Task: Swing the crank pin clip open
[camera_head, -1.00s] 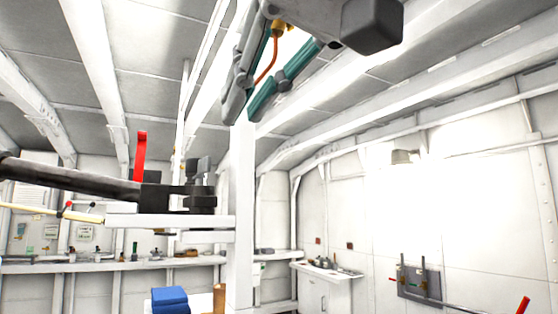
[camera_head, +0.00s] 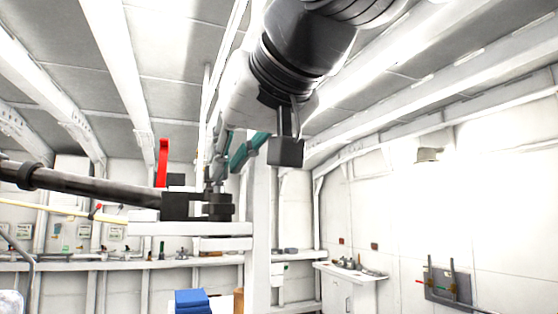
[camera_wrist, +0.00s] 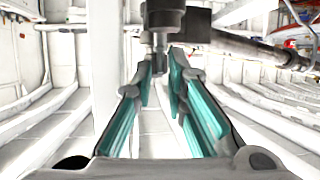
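A long dark bar (camera_head: 100,187) runs from the left edge to a black block (camera_head: 190,206) on a white bracket in the head view. A red upright lever (camera_head: 163,163) stands by the block. My gripper (camera_head: 222,178) points down just above the block's right end. In the wrist view, my gripper (camera_wrist: 160,78) has its two teal-padded fingers apart. A small grey metal pin piece (camera_wrist: 159,50) shows between and beyond the fingertips, under a dark block (camera_wrist: 166,18). I cannot tell whether the fingers touch it. I cannot make out the clip separately from the pin.
A white post (camera_head: 260,230) stands right beside the bracket (camera_head: 190,229). A bench (camera_head: 110,265) with small items runs behind. A blue box (camera_head: 191,300) is low in front. A white cabinet (camera_head: 347,290) and a wall-mounted fixture (camera_head: 447,283) are at right.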

